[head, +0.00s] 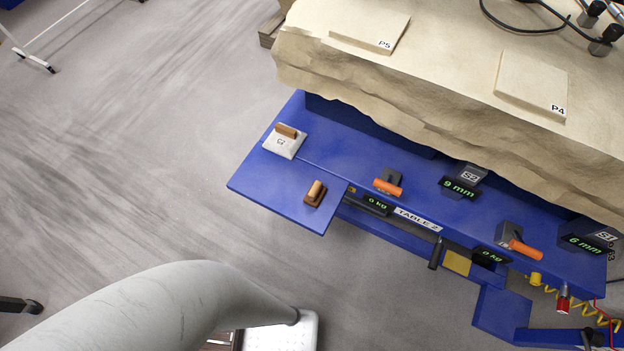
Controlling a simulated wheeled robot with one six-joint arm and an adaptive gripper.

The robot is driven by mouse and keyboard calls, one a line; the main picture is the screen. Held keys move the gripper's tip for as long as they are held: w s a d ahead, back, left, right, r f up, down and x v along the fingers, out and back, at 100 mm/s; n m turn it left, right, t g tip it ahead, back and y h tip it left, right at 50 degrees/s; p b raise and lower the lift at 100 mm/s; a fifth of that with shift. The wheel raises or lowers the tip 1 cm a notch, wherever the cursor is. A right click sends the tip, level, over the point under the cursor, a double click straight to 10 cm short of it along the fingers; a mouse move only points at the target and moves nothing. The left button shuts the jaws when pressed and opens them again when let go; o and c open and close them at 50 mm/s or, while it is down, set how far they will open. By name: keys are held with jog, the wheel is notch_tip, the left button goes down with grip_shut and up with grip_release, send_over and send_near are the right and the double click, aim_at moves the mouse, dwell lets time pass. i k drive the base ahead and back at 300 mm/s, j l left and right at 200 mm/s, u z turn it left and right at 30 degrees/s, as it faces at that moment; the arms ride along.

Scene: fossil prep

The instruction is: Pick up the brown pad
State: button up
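The brown pad (313,199) lies near the front corner of the blue table shelf (262,189). It has a dark brown base with a lighter tan wooden grip on top. It stands apart from other things, with bare blue surface around it. A white pad (283,147) with a similar wooden grip and a small dark mark lies behind it to the left. My gripper is not in view; only a pale grey part of my arm shows at the lower left, well apart from the pad.
A large pale rock block with slabs P5 (370,30) and P4 (532,82) rises behind the shelf. Orange-handled clamps (388,187) (525,250) and displays stand to the right of the pad. A black handle (436,253) projects from the front edge. The grey floor at left is open.

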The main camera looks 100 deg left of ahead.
aim_at(313, 197)
jog(key=k+u, duration=0.2)
jog(key=u, duration=0.2)
jog(key=k+u, duration=0.25)
jog(key=u, duration=1.1)
